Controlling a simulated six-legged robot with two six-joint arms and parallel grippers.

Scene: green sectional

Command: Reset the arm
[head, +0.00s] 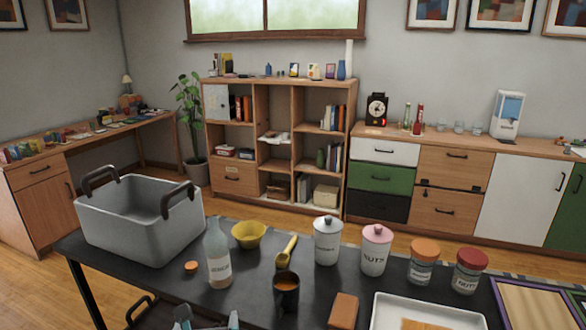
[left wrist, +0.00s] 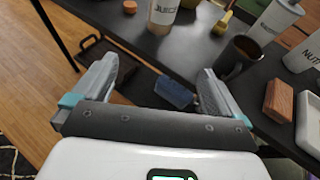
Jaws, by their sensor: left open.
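My left gripper (head: 207,322) shows only at the bottom edge of the head view, in front of the black table (head: 130,268). In the left wrist view the left gripper (left wrist: 157,82) is open, its two grey fingers wide apart with nothing held between them. A small blue block (left wrist: 173,92) shows beyond the gap, nearer the right finger; no contact is visible. My right gripper is in neither view.
The table holds a grey bin (head: 150,225), a bottle (head: 219,255), a yellow bowl (head: 249,234), a dark cup (head: 286,293), several jars (head: 375,252), a brown block (head: 343,311) and a white tray (head: 400,308). A dark tray (left wrist: 100,55) lies lower, left of the table.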

